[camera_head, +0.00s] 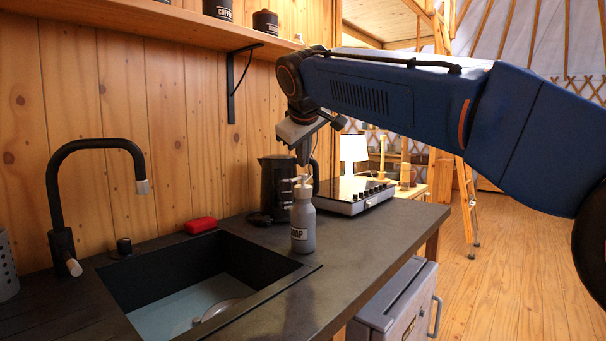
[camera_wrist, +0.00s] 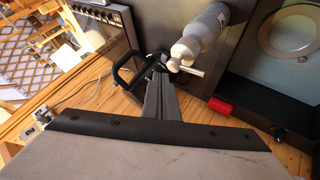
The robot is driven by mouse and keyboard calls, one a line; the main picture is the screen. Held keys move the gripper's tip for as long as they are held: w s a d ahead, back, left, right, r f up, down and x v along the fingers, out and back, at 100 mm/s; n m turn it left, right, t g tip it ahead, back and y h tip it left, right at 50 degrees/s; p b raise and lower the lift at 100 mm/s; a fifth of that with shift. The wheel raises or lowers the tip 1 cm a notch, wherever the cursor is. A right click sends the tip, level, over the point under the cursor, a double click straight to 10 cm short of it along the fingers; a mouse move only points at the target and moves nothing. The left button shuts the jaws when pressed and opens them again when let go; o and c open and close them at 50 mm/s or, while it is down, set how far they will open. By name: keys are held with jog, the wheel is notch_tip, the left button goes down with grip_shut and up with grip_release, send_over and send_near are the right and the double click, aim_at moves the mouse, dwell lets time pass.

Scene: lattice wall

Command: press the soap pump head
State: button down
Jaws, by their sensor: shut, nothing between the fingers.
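The grey soap bottle (camera_head: 303,228) stands upright on the dark counter, by the right front corner of the sink. Its pale pump head (camera_head: 304,181) points up from the neck. In the wrist view the bottle (camera_wrist: 208,30) is at the upper middle, with the pump head and spout (camera_wrist: 185,68) towards my fingers. My gripper (camera_head: 303,161) is shut and empty, pointing down just above the pump head. In the wrist view my fingertips (camera_wrist: 160,78) show close to the left of the pump head; I cannot tell whether they touch it.
A black kettle (camera_head: 276,185) and a hob (camera_head: 350,194) stand behind the bottle. The sink (camera_head: 200,285), a black tap (camera_head: 62,200) and a red sponge (camera_head: 200,225) are to the left. A shelf (camera_head: 200,28) hangs above. The counter right of the bottle is clear.

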jog(key=shift+f, duration=0.1)
dwell(0.3)
jog(key=shift+w+f, duration=0.1)
jog(key=shift+f, duration=0.3)
jog(key=shift+f, duration=0.9)
dwell(1.4)
jog(key=shift+r, duration=1.3)
jog(key=shift+r, duration=0.1)
jog(key=shift+r, duration=2.4)
dwell(1.1)
